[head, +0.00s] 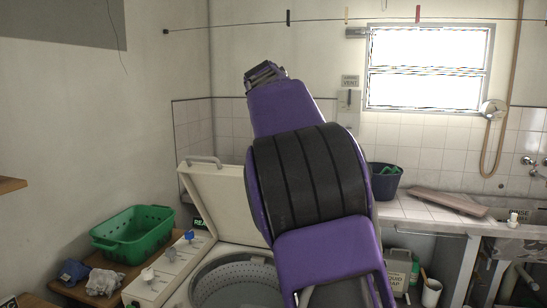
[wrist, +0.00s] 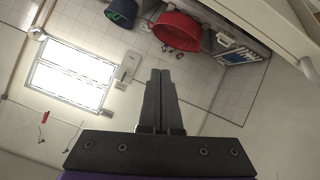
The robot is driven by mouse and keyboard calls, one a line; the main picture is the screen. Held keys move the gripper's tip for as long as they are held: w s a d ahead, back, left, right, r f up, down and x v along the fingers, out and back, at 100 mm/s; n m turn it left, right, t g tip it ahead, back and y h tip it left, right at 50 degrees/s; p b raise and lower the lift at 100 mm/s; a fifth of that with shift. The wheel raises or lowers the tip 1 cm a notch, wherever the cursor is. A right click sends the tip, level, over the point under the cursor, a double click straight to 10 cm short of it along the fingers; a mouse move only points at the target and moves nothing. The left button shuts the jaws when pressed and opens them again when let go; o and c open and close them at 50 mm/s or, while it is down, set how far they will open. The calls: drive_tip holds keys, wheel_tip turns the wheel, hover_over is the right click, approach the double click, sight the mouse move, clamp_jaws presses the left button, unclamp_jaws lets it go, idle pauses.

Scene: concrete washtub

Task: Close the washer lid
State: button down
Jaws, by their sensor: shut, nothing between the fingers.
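The cream washer lid (head: 215,192) stands open and upright behind the drum (head: 235,277), with a handle (head: 204,160) on its top edge. My arm crosses in front and hides the right part of the lid and much of the washer. My gripper (head: 263,70) is raised above the lid, apart from it. In the wrist view its two fingers (wrist: 160,74) are together with nothing between them. A pale slab at the top right of the wrist view looks like the lid (wrist: 265,22).
A green basket (head: 133,235) and cloths (head: 103,282) are on a wooden table at left. A dark tub (head: 384,182) stands on the tiled counter at right. The wrist view shows a red basin (wrist: 178,30). A clothesline (head: 300,22) runs overhead.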

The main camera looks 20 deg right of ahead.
drive_tip(key=w+d+f+m, duration=0.1)
drive_tip(key=w+f, duration=0.1)
drive_tip(key=f, duration=0.1)
drive_tip(key=w+d+f+m+g+y+p, duration=0.1)
drive_tip(key=w+f, duration=0.1)
drive_tip(key=f, duration=0.1)
drive_tip(key=w+d+f+m+y, duration=0.1)
drive_tip(key=w+f, duration=0.1)
drive_tip(key=f, duration=0.2)
drive_tip(key=shift+w+m+g+p, duration=0.3)
drive_tip(key=shift+w+g+p, duration=0.05)
drive_tip(key=shift+w+g, duration=0.05)
drive_tip(key=shift+s+a+f, duration=0.1)
drive_tip(key=shift+f, duration=0.2)
drive_tip(key=shift+s+a+f+b, duration=0.2)
drive_tip(key=shift+s+a+b, duration=0.15)
drive_tip(key=shift+s, duration=0.35)
drive_tip(key=shift+s+a+f, duration=0.15)
drive_tip(key=shift+s+f, duration=0.05)
drive_tip(key=shift+f, duration=0.1)
drive_tip(key=shift+s+a+f+b, duration=0.25)
drive_tip(key=shift+s+b, duration=0.1)
drive_tip(key=shift+s, duration=0.2)
drive_tip(key=shift+f, duration=0.1)
